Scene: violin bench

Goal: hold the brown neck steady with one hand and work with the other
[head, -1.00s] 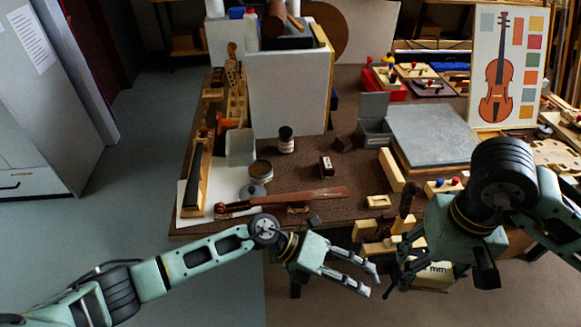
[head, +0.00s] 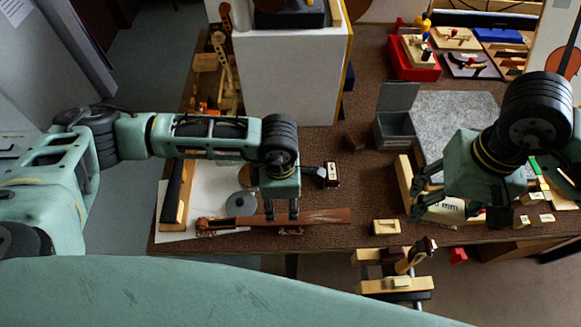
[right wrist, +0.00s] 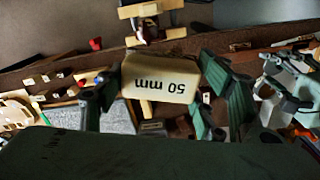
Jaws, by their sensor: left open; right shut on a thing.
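The brown neck (head: 332,215) lies roughly level near the front edge of the bench, its slim end to the left. My left gripper (head: 281,214) points down over the neck's middle in the head view, its fingers open. Whether the fingers touch the neck I cannot tell. My right gripper (head: 442,208) is shut on a cream block marked "50 mm" (right wrist: 165,84), which the right wrist view shows between its two fingers. In the head view this block (head: 446,213) is partly hidden by the fingers and is well to the right of the neck.
A wooden vise (head: 395,285) juts from the bench's front edge. A small wooden block (head: 386,227) lies between the neck and my right gripper. A grey slab (head: 455,115), an open grey box (head: 393,125) and a red tray (head: 413,65) stand farther back. A round tin (head: 240,203) sits behind the neck.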

